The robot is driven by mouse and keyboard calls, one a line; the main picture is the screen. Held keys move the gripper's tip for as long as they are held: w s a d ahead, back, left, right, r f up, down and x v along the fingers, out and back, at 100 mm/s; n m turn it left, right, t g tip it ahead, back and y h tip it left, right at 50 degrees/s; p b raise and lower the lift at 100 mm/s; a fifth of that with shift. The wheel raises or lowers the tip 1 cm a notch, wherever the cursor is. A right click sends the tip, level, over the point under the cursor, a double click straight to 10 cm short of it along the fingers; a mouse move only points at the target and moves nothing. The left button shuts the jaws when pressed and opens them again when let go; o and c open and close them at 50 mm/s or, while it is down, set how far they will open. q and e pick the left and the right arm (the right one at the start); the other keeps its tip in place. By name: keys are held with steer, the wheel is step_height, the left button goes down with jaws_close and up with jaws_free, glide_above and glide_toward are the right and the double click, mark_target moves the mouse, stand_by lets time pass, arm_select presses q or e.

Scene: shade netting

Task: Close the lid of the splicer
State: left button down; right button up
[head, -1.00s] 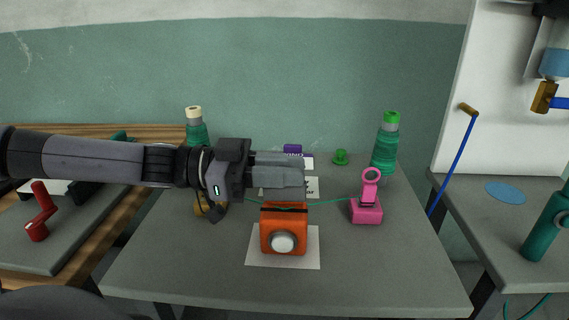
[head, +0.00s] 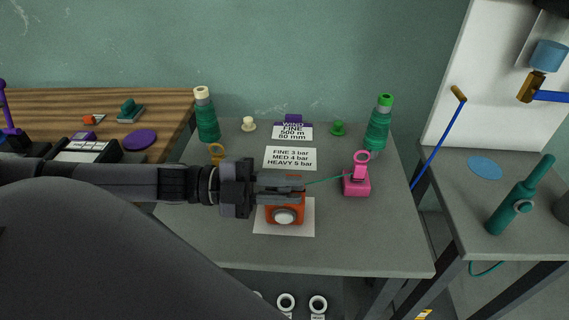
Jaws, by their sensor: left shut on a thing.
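The splicer (head: 287,216) is a small orange box with a round silver knob on its front. It stands on a white sheet (head: 300,230) in the middle of the grey table. My left gripper (head: 290,191) reaches in from the left, and its fingers are shut at the top of the splicer, on what looks like its lid (head: 294,177). Only a thin reddish strip of the lid shows above the fingers, so its angle cannot be told. A green thread (head: 325,181) runs from the fingers to a pink ring stand (head: 357,182). My right gripper is not in view.
An orange-yellow ring stand (head: 217,152) is partly behind my left arm. Printed cards (head: 290,159) lie behind the splicer. The table's front right is clear.

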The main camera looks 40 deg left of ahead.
arm_select(q)
steer(key=shift+s+d+f+m+p, duration=0.2)
steer(key=shift+f+m, duration=0.4)
steer(key=shift+m, duration=0.65)
steer(key=shift+s+d+f+m+p, duration=0.2)
steer(key=shift+f+m, duration=0.4)
steer(key=shift+m, duration=0.65)
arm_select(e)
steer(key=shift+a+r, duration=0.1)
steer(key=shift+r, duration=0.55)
arm_select(q)
steer(key=shift+a, duration=0.15)
steer(key=c, duration=1.1)
jaws_free()
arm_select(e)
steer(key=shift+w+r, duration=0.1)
